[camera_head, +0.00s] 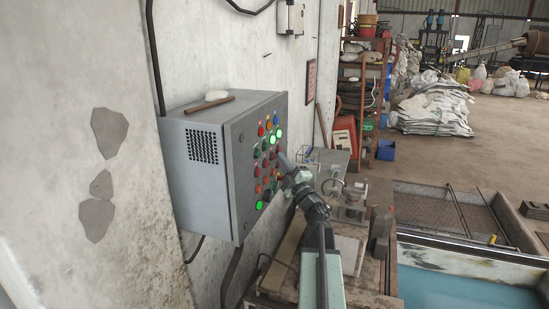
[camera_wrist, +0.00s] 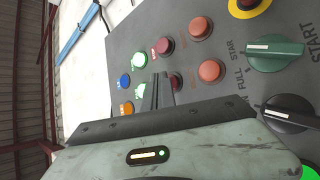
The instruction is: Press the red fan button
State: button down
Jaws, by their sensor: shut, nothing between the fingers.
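The grey control box (camera_head: 207,165) hangs on the wall, and its front panel carries rows of coloured buttons and lamps. In the wrist view several red or orange-red buttons show: a dark red one (camera_wrist: 164,46), a brighter one (camera_wrist: 199,27), another (camera_wrist: 210,70) and a dark one (camera_wrist: 176,81) partly beside the fingers. I cannot tell which is the fan button; no fan label is readable. My gripper (camera_wrist: 160,76) is shut and empty, its tips just in front of the panel; whether they touch it is unclear. In the head view my gripper (camera_head: 281,158) hides part of the panel.
Near the red buttons are a lit green button (camera_wrist: 139,60), a blue one (camera_wrist: 124,81) and a green selector knob (camera_wrist: 274,52). A stick (camera_head: 209,104) lies on the box. A cluttered bench stands below, beside a water-filled tank (camera_head: 455,290).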

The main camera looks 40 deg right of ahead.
jog(key=shift+w+a, duration=0.15)
jog(key=shift+w, duration=0.15)
jog(key=shift+s, duration=0.1)
dwell(0.4)
jog(key=shift+s+d, duration=0.4)
jog(key=shift+s, duration=0.3)
jog(key=shift+s, duration=0.1)
jog(key=shift+s+d, duration=0.4)
jog(key=shift+s, duration=0.3)
jog(key=shift+s+d, duration=0.35)
jog(key=shift+s, duration=0.35)
jog(key=shift+s+d, duration=0.4)
jog(key=shift+s, duration=0.3)
